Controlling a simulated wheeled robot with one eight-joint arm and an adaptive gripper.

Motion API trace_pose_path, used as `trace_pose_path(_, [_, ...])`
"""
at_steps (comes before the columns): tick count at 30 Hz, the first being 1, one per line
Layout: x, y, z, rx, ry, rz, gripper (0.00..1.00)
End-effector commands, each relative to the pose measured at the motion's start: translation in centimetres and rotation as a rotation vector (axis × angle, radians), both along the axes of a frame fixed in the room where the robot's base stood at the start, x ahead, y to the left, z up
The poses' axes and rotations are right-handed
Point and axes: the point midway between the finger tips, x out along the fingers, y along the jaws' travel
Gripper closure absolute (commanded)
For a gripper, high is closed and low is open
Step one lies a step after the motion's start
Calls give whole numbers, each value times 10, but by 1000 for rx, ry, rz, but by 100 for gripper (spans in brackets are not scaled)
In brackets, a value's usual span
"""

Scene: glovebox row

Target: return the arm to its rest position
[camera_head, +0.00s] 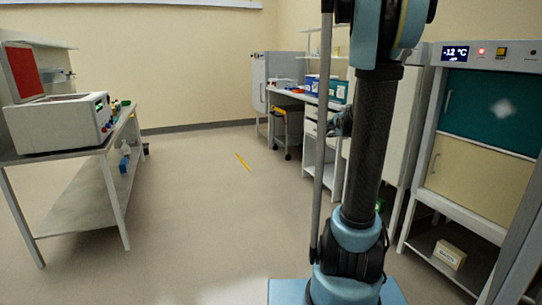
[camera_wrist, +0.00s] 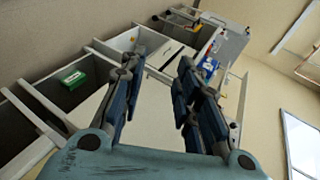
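My arm (camera_head: 370,140) rises upright right of the middle in the head view, with its upper joint cut off by the top edge. My gripper (camera_wrist: 160,65) shows in the wrist view with its two dark blue fingers apart and nothing between them. In the head view only a small dark part of what looks like my gripper (camera_head: 343,123) shows beside the arm; the rest is hidden behind it. The wrist view is tilted, and the fingers point toward benches and cabinets some way off.
A bench (camera_head: 121,170) with a white instrument (camera_head: 62,122) stands on the left. A cabinet (camera_head: 486,115) reading -12 °C stands close on the right, a small box (camera_head: 450,254) on its lower shelf. A bench with blue boxes (camera_head: 338,90) is behind.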

Motion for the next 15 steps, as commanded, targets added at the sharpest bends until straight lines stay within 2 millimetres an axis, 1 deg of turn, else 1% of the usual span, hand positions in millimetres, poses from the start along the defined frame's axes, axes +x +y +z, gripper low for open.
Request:
trace_pose_path(1, [-16, 13, -3, -40, 25, 42, 70])
trace_pose_path(5, [-57, 41, -16, -157, 93, 153, 70])
trace_pose_path(6, [-70, 48, -20, -192, 113, 188, 70])
trace_pose_path(11, [-124, 73, -40, -329, 197, 327, 70])
trace_pose_path(15, [-173, 89, -60, -446, 269, 450, 70])
